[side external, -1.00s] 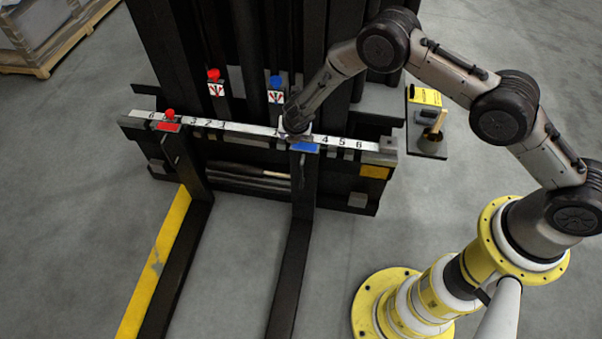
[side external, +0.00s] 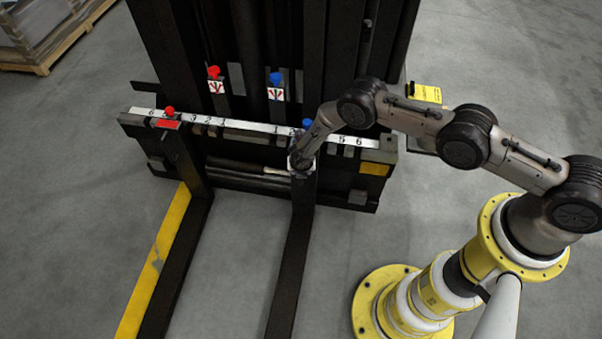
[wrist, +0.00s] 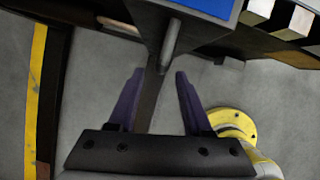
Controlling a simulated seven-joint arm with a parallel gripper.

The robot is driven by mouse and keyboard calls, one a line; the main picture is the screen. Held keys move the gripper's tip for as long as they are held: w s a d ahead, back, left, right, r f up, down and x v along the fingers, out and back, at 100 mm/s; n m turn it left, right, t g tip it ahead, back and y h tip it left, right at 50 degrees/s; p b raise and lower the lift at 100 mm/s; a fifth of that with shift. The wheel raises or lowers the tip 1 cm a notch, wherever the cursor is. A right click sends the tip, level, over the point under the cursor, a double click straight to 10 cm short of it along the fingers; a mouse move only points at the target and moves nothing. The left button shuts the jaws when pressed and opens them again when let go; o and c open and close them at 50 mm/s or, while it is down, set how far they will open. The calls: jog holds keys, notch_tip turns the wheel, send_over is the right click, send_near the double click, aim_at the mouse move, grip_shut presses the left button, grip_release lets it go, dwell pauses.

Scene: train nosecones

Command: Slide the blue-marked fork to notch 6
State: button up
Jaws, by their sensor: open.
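The blue-marked fork (side external: 294,225) hangs on the carriage right of centre, with its blue knob (side external: 308,123) at the numbered strip (side external: 258,126). Marks 5 and 6 show to its right; my arm hides its blue plate and nearby numbers in the side view. My gripper (side external: 302,166) is low in front of the fork's upright shank, below the strip. In the wrist view my gripper (wrist: 156,92) is open, its two purple fingers on either side of the dark fork in the picture. A grey pin (wrist: 171,42) and the blue plate (wrist: 213,7) show above the fingertips. Contact cannot be told.
The red-marked fork (side external: 186,222) hangs at the left, beside a yellow floor stripe (side external: 155,260). A red-knobbed lever (side external: 214,74) and blue-knobbed lever (side external: 276,80) stand behind the strip. Open floor lies between the forks. A pallet (side external: 60,45) is at upper left.

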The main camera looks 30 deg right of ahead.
send_over(301, 183)
jog(key=shift+s+a+x, duration=0.15)
jog(key=shift+s+x, duration=0.05)
jog(key=shift+x, duration=0.95)
jog(key=shift+s+a+x, duration=0.1)
jog(key=shift+s+x, duration=0.05)
jog(key=shift+x, duration=1)
jog(key=shift+f, duration=0.15)
grip_shut()
